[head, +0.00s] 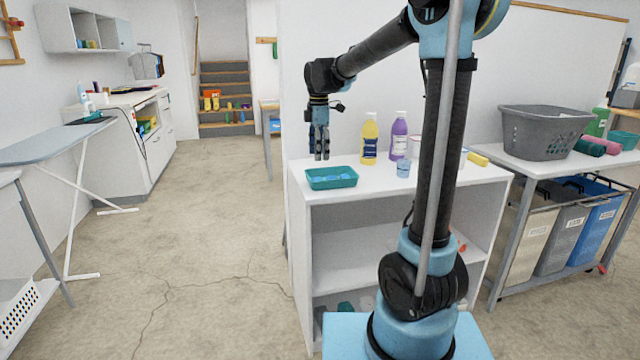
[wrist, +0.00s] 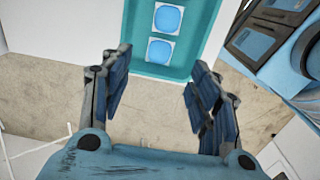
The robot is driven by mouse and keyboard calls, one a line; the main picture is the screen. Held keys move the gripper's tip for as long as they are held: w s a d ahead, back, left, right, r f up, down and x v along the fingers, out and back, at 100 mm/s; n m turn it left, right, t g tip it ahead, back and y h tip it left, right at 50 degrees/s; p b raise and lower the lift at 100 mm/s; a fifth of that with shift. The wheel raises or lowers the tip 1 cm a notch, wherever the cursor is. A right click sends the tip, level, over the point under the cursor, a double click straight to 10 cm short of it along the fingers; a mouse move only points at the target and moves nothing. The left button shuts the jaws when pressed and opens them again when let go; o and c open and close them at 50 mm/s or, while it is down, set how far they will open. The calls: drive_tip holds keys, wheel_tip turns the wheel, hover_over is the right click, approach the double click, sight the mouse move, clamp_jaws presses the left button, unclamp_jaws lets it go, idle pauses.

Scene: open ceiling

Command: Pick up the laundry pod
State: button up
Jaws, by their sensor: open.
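A teal tray (head: 345,184) sits at the left end of the white shelf unit's top; it also fills the top middle of the wrist view (wrist: 196,45). Two laundry pods show in the wrist view, an upper one (wrist: 167,19) and a lower one (wrist: 160,51), each a blue round on a white square. In the head view the pods are only a pale blue patch. My gripper (head: 322,157) points down, above and behind the tray's far edge. In the wrist view its spread fingers (wrist: 160,90) are empty, with the tray beyond them.
A yellow bottle (head: 370,140), a purple bottle (head: 399,138) and a small blue cup (head: 403,168) stand right of the tray on the shelf unit (head: 375,205). A grey basket (head: 541,132) sits on the right table. Open floor lies to the left.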

drive_tip(key=shift+w+f, duration=0.1)
drive_tip(key=shift+f, duration=4.7)
drive_tip(key=c, duration=0.9)
